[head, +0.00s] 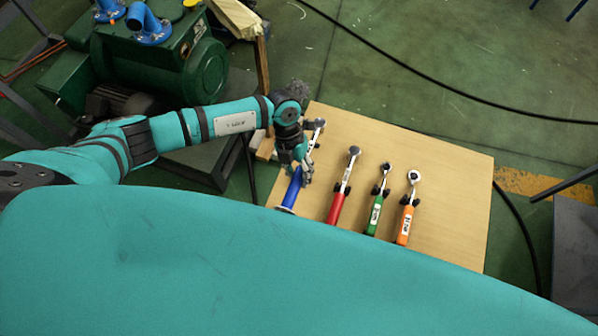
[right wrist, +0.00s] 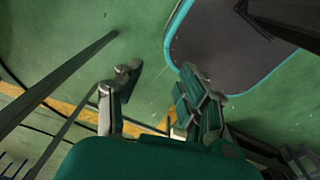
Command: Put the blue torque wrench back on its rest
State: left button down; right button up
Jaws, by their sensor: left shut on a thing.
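The blue torque wrench (head: 293,189) is at the left end of the row of wrenches on the wooden table (head: 455,190). Its blue handle points toward me and its metal ratchet head lies at the far end. My left gripper (head: 303,174) is shut on the blue wrench around the upper part of the handle. The gripper hides the middle of the wrench and any rest under it, so I cannot tell whether the wrench touches a rest. My right gripper (right wrist: 160,72) shows in the right wrist view, its fingers apart with nothing between them.
A red wrench (head: 336,207), a green wrench (head: 374,217) and an orange wrench (head: 405,226) lie to the right on small black rests. A green pump (head: 150,60) stands at the far left. The table's right part is clear.

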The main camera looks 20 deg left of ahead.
pick_arm(q)
jog(key=shift+r, duration=0.15)
jog(key=shift+f, duration=0.4)
notch_tip(320, 180, down, 5)
jog(key=b, duration=0.4)
jog(key=shift+f+b, duration=0.1)
jog(key=shift+b, duration=0.3)
pick_arm(e)
notch_tip(320, 180, down, 5)
jog(key=shift+a+r, duration=0.15)
pick_arm(q)
jog(key=shift+f, duration=0.1)
pick_arm(e)
jog(key=shift+a, duration=0.2)
pick_arm(q)
jog(key=shift+s+f+b, duration=0.1)
jog(key=shift+f+b, duration=1.1)
jog(key=shift+f, duration=0.3)
pick_arm(e)
jog(key=shift+d+f, duration=0.15)
jog(key=shift+f, duration=1.05)
pick_arm(q)
jog(key=c, duration=1)
grip_release()
